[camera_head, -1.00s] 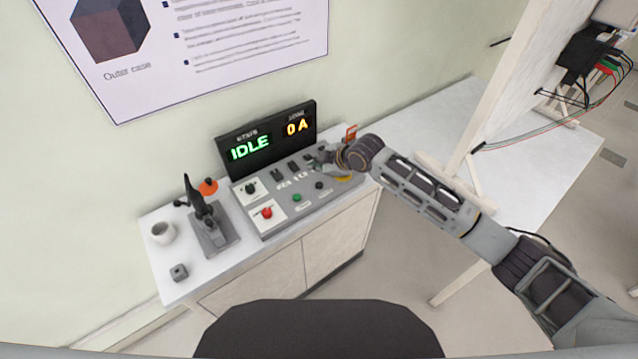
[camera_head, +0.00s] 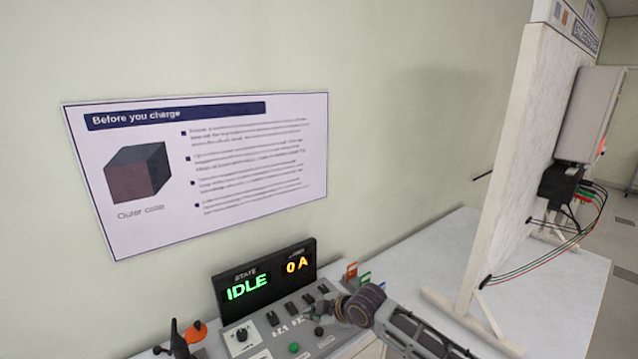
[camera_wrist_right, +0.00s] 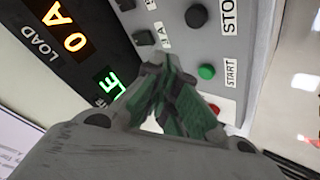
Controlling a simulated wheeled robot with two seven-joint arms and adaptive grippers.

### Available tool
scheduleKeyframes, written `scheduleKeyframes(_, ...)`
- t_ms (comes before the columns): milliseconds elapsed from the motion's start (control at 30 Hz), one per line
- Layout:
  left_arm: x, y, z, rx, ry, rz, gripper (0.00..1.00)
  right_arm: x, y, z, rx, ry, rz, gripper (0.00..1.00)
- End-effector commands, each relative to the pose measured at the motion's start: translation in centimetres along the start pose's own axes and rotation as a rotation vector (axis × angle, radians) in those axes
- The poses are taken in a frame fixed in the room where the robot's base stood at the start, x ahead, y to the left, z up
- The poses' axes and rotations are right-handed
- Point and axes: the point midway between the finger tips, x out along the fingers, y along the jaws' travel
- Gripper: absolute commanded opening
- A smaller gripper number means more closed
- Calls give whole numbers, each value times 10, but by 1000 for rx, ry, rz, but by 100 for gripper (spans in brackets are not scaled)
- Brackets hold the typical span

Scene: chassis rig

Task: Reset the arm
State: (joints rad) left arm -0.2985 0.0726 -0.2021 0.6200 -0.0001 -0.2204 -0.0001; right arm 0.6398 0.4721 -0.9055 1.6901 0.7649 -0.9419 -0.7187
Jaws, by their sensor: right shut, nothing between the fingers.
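My right gripper (camera_head: 334,311) is over the right part of the grey control panel (camera_head: 262,336), with its arm coming in from the lower right. In the right wrist view its fingers (camera_wrist_right: 160,75) are shut with nothing between them, close above the panel face. The display (camera_head: 268,280) reads IDLE in green and 0 A in amber.
A poster (camera_head: 205,170) headed "Before you charge" hangs on the wall. A white upright board (camera_head: 505,170) with a grey box (camera_head: 590,115) and coloured wires stands at the right. Small coloured cards (camera_head: 351,270) stand beside the display. A dark handled device (camera_head: 178,342) is at lower left.

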Motion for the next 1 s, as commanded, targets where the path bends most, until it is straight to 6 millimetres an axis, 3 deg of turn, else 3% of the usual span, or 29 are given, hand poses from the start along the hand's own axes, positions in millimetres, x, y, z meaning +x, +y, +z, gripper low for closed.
scheduleKeyframes(133,0,5,0,2,0,6,40,-1,-23,-6,51,5,-16,0)
scheduleKeyframes(567,0,-11,3,-1,-3,-12,40,-19,-75,-10,243,-12,-31,0)
scheduleKeyframes(1000,0,-8,3,0,-3,-8,40,-49,-116,12,476,-78,-17,0)
